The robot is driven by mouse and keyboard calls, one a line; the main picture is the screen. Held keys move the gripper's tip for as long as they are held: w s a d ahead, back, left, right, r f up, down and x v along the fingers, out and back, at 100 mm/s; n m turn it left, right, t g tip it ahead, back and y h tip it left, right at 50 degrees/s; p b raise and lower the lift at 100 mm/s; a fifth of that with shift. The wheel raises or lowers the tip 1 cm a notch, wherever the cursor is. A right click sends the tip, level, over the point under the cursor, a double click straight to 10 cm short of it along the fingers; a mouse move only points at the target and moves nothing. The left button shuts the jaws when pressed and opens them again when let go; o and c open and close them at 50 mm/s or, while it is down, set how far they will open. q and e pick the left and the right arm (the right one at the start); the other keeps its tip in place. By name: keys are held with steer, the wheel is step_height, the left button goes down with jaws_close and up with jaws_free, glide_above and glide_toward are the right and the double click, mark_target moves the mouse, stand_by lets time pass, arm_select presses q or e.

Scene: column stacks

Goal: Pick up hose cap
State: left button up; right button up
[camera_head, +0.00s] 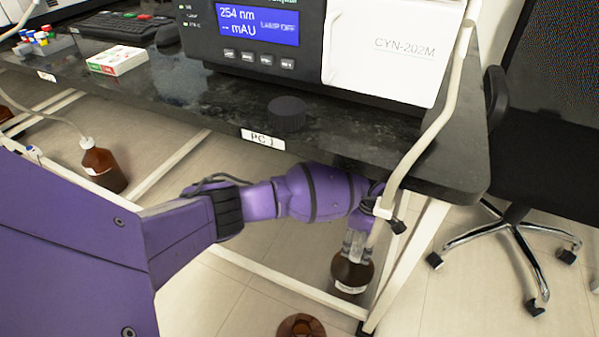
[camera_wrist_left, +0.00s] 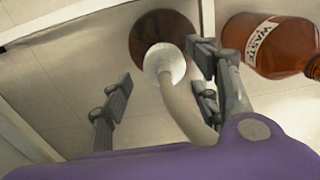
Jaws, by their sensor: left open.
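The hose cap (camera_wrist_left: 165,64) is white, with a beige hose (camera_wrist_left: 185,103) coming out of it, in the left wrist view. It appears on or over a round brown bottle (camera_wrist_left: 150,28). My left gripper (camera_wrist_left: 161,66) is open, with one finger on each side of the cap in that view; I cannot tell the depth between them. In the head view my left gripper (camera_head: 355,246) points down below the counter edge, just over a brown bottle (camera_head: 350,277). The cap is hidden there behind my wrist and fingers. My right gripper is not in view.
A dark counter (camera_head: 190,85) carries an instrument (camera_head: 260,30) and a black round cap (camera_head: 286,113). A hose (camera_head: 440,120) hangs over its edge by a table leg (camera_head: 405,265). A chair (camera_head: 545,140) is at right.

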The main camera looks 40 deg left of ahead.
mark_target(359, 248)
arm_select(q)
step_height(359, 248, down, 2)
steer(key=shift+d+f+b, duration=0.1)
steer(key=shift+b, duration=0.2)
steer(key=shift+f, duration=0.35)
steer(key=c, duration=1.1)
steer(key=shift+c, duration=0.2)
steer(key=shift+r, duration=0.3)
step_height(359, 248, up, 10)
steer(key=p, duration=0.4)
steer(key=shift+f, duration=0.15)
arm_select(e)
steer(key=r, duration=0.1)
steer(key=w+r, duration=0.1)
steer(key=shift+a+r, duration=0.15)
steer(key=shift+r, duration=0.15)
